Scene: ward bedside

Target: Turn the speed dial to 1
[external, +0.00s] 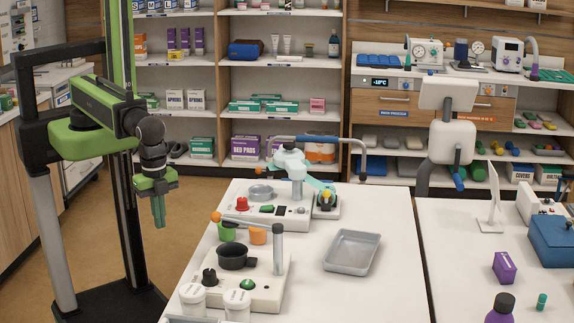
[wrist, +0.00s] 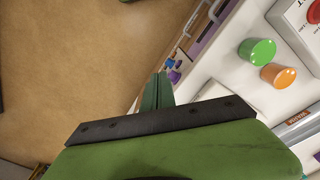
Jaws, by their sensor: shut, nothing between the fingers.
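My gripper (external: 159,208) hangs over the floor to the left of the white table, pointing down, shut and empty. In the wrist view its green fingers (wrist: 157,92) are together, with the table edge to their right. A beige device (external: 262,290) stands at the front of the table, with a black knob (external: 209,277), a green button (external: 247,284) and a black dish (external: 233,256). Behind it a white device (external: 290,216) has a red knob (external: 242,203) and a green switch. I cannot read which knob is the speed dial or its setting. My gripper touches neither device.
A green cup (external: 227,232) and an orange cup (external: 257,235) stand between the devices. White lidded jars (external: 193,298) stand at the front edge. A metal tray (external: 351,252) lies to the right. An orange-tipped rod reaches over the cups. The floor below my gripper is clear.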

